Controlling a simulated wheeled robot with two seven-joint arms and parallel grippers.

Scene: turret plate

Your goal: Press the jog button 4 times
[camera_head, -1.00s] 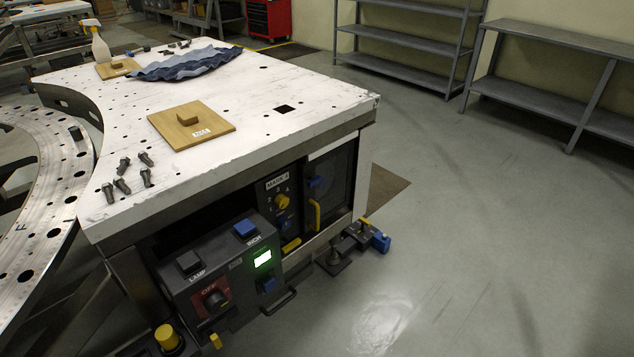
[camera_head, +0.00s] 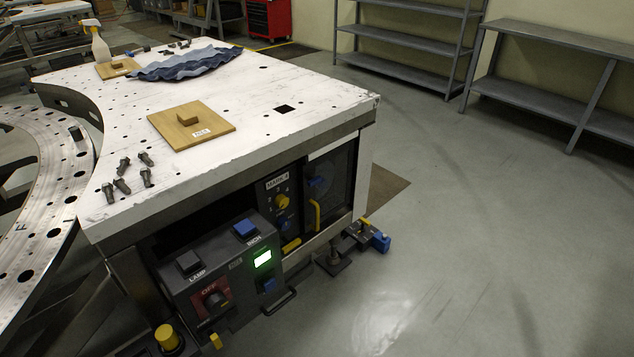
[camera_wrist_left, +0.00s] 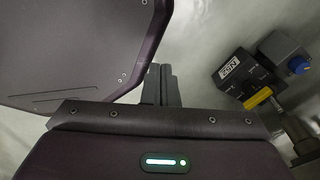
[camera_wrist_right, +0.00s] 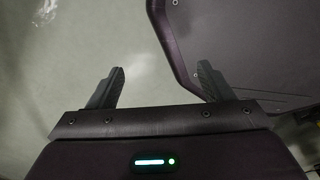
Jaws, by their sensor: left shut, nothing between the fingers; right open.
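A dark control box (camera_head: 232,292) hangs at the table's near side. On its sloped top are a blue square button (camera_head: 245,228), whose label seems to read INCH, and a black button (camera_head: 188,262) labelled LAMP. I see no label reading JOG. The box's front has a lit green display (camera_head: 263,258), a rotary switch (camera_head: 213,298) on a red OFF plate and a small blue part (camera_head: 269,285). Neither gripper shows in the head view. In the left wrist view my left gripper (camera_wrist_left: 160,84) is shut and empty. In the right wrist view my right gripper (camera_wrist_right: 161,85) is open and empty.
The white table (camera_head: 250,135) carries a wooden board (camera_head: 215,134), loose bolts (camera_head: 123,165), a blue cloth (camera_head: 185,65) and a spray bottle (camera_head: 99,45). A yellow-capped post (camera_head: 167,337) stands left of the box. A labelled black block (camera_wrist_left: 240,75) shows in the left wrist view. Floor at right is clear.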

